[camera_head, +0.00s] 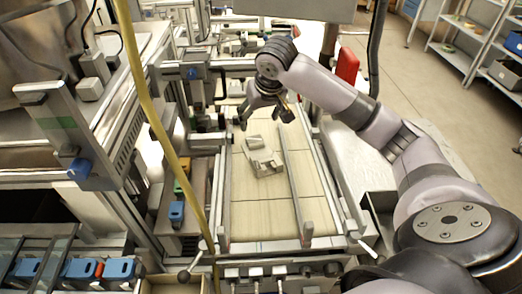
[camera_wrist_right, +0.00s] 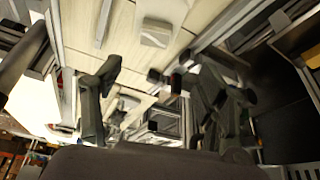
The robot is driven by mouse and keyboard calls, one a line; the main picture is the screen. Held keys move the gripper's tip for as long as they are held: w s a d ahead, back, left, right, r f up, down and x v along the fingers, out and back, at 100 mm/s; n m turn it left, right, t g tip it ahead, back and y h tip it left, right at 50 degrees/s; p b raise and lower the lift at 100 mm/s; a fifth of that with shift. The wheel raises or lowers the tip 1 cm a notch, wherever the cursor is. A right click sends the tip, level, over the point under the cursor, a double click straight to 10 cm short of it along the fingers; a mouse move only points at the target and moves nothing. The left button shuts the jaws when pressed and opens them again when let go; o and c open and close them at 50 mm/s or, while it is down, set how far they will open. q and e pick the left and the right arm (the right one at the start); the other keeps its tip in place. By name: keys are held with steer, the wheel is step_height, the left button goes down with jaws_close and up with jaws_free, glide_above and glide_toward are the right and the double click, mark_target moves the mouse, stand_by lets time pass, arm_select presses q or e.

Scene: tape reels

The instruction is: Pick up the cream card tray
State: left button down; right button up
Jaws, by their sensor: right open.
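The cream card tray (camera_head: 262,157) lies on the pale conveyor bed in the head view, a blocky cream piece with a raised part. In the right wrist view a cream piece (camera_wrist_right: 160,22), likely the same tray, is cut off by the top edge. My right gripper (camera_head: 265,117) hangs just beyond and above the tray, its fingers apart and empty. In the right wrist view its dark fingers (camera_wrist_right: 148,80) are spread, with the cream piece farther up the picture. I see no contact between gripper and tray. My left gripper is not in view.
The pale conveyor bed (camera_head: 262,215) is bare in front of the tray. A metal rail (camera_head: 292,185) runs along it, right of the tray. A yellow hose (camera_head: 160,125) crosses the left side. Blue blocks (camera_head: 177,213) sit left of the bed. A red part (camera_head: 347,65) stands behind.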

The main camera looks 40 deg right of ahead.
steer(key=p, duration=0.1)
glide_above(255, 139)
steer(key=s+a, duration=0.1)
steer(key=s, duration=0.2)
steer(key=f, duration=0.7)
steer(key=shift+w+a+f, duration=0.2)
steer(key=shift+w+f, duration=0.1)
steer(key=shift+f, duration=0.15)
steer(key=shift+w+d+f+p, duration=0.2)
steer(key=shift+f+p, duration=0.25)
steer(key=shift+p, duration=0.15)
steer(key=x, duration=0.2)
steer(key=p+x, duration=0.1)
steer(key=shift+w+d+f, duration=0.1)
steer(key=shift+d+f, duration=0.1)
steer(key=shift+d, duration=0.05)
steer(key=shift+w+f, duration=0.15)
steer(key=shift+f, duration=0.2)
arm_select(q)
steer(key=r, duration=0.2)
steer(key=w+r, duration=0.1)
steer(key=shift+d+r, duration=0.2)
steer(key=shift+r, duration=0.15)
arm_select(e)
steer(key=shift+c, duration=0.2)
steer(key=shift+c, duration=1.2)
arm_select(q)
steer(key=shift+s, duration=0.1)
arm_select(e)
steer(key=c, duration=1)
